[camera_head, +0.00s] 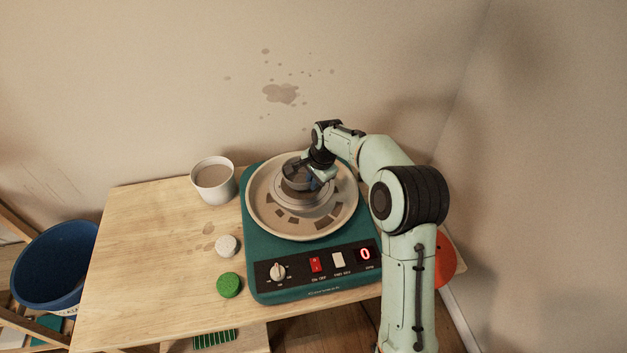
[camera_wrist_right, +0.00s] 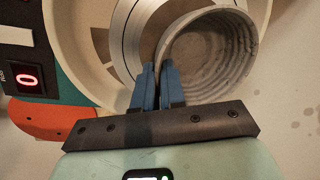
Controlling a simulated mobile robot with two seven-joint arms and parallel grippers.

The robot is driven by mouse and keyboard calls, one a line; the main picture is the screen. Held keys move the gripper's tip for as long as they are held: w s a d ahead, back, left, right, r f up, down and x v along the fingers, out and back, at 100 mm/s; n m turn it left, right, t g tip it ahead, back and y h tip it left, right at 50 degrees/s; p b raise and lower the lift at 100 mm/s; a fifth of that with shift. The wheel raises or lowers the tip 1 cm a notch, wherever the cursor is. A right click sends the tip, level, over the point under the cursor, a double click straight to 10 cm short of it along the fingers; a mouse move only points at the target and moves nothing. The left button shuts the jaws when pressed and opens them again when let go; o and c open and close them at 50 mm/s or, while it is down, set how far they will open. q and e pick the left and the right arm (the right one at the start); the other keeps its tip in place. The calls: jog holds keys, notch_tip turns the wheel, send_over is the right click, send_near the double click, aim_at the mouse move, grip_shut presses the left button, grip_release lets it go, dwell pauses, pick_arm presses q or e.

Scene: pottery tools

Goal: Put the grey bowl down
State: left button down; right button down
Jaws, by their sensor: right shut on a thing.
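The grey bowl (camera_head: 296,176) is over the middle of the pottery wheel's round head (camera_head: 303,210), partly hidden by my right gripper. In the right wrist view the bowl (camera_wrist_right: 212,58) shows its ridged inside. My right gripper (camera_head: 318,172) comes in from the right. Its two blue fingers (camera_wrist_right: 159,72) are shut on the bowl's near wall, one finger inside and one outside. I cannot tell whether the bowl's base touches the wheel head. My left gripper is not in view.
The wheel's splash pan (camera_head: 258,212) sits on a teal base (camera_head: 255,252) with switches and a red 0. A cup (camera_head: 213,181), a white sponge-like piece (camera_head: 229,246) and a green round piece (camera_head: 229,285) stand left of it. A blue basin (camera_head: 52,262) is far left. The table's left part is clear.

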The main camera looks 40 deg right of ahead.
jog(key=shift+f, duration=0.15)
jog(key=c, duration=1.2)
grip_release()
jog(key=v, duration=1.2)
jog(key=shift+r+p, duration=0.25)
jog(key=shift+p, duration=0.15)
jog(key=shift+f, duration=0.15)
